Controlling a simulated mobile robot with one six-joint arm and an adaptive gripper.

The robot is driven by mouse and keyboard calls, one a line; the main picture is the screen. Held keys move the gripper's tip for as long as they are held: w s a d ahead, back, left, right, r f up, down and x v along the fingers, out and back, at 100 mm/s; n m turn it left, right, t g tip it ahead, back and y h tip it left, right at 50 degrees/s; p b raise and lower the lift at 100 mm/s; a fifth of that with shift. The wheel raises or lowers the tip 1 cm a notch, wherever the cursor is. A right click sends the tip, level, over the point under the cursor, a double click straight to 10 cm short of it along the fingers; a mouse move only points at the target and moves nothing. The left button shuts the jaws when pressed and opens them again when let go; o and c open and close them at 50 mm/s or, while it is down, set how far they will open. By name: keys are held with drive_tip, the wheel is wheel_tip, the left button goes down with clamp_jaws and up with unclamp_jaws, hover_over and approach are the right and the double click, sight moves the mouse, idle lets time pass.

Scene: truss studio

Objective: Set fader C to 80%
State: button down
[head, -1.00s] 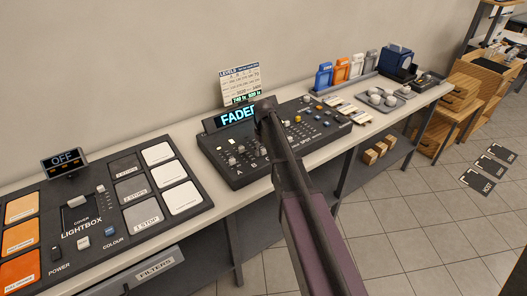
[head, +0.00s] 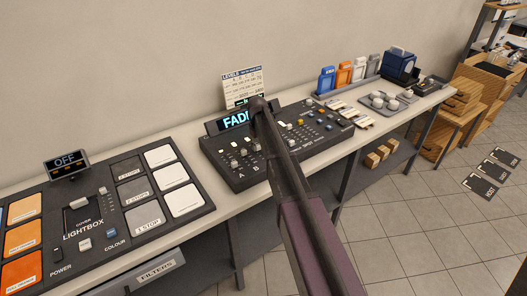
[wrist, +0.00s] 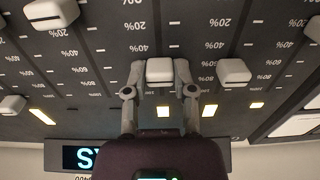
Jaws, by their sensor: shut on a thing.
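The fader console (head: 232,172) stands on the bench, with its lit display (head: 235,121) partly covered by my arm. In the wrist view my gripper (wrist: 160,74) is shut on a white fader cap (wrist: 160,69), one finger on each side. The cap sits low in the picture, roughly level with the 60% to 80% marks; its exact reading is hard to tell. Its letter is not visible there. A neighbouring cap (wrist: 234,72) stands at a similar height to the right. Another cap (wrist: 51,12) is at top left. In the head view my arm hides the gripper and held cap.
A lightbox panel (head: 137,226) with an OFF display lies left of the console. A levels card (head: 242,87) stands behind the console. Coloured blocks and a tray of round knobs (head: 384,102) are to the right. Floor is free in front.

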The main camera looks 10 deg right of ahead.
drive_tip(key=shift+w+a, duration=0.35)
drive_tip(key=shift+w, duration=0.4)
drive_tip(key=shift+c, duration=2.2)
unclamp_jaws()
drive_tip(key=shift+s+d, duration=0.1)
drive_tip(key=shift+s, duration=0.1)
